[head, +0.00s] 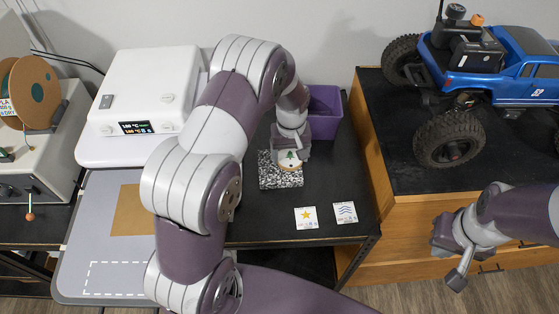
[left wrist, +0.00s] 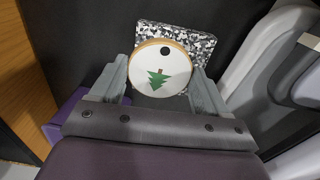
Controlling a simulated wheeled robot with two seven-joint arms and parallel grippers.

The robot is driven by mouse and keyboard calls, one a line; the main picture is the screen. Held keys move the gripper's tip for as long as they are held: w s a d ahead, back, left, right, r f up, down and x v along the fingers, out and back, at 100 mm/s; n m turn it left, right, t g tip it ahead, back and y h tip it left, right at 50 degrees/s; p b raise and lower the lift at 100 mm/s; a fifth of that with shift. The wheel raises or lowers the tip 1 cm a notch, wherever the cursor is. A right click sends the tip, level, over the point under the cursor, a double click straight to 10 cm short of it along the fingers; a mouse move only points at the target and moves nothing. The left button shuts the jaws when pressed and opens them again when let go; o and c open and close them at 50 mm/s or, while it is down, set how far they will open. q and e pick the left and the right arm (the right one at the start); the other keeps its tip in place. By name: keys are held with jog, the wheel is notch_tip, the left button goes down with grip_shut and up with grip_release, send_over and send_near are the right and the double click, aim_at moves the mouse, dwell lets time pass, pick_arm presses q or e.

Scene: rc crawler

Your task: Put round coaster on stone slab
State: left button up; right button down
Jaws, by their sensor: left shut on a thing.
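The round coaster (head: 290,161) is white with a green tree print and a wooden rim. It also shows in the left wrist view (left wrist: 161,64), between the two fingers of my left gripper (left wrist: 158,78). My left gripper is shut on the coaster. The stone slab (head: 281,181) is a speckled black-and-white square on the dark table. In the left wrist view the coaster overlaps the slab (left wrist: 207,48) and hides part of it. I cannot tell whether they touch. My right gripper (head: 450,258) appears open and empty, at the right, in front of the wooden cabinet.
A purple bin (head: 325,112) stands just behind the slab. Two printed cards, one with a star (head: 306,217) and one with waves (head: 345,212), lie in front. A white heat press (head: 145,100) is at the left. A blue RC crawler (head: 480,75) stands on the cabinet.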

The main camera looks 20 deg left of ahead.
aim_at(280, 159)
pick_arm(q)
jog(key=a+f, duration=0.1)
jog(key=w+a+f+b, duration=0.1)
jog(key=w+a+f, duration=0.1)
jog(key=a, duration=0.1)
jog(key=shift+w+f+b, duration=0.25)
jog(key=shift+b, duration=0.05)
jog(key=f+b, duration=0.3)
jog(key=shift+s+d+f, duration=0.1)
jog(key=shift+s+f, duration=0.15)
jog(key=shift+f, duration=0.1)
jog(key=shift+r, duration=0.25)
jog(key=shift+w+f, duration=0.15)
jog(key=shift+f, duration=0.15)
jog(key=o, duration=1)
jog(key=shift+r, duration=0.1)
pick_arm(e)
jog(key=f, duration=0.6)
jog(key=shift+w, duration=0.35)
pick_arm(q)
jog(key=shift+r, duration=0.15)
pick_arm(e)
jog(key=shift+r, duration=0.15)
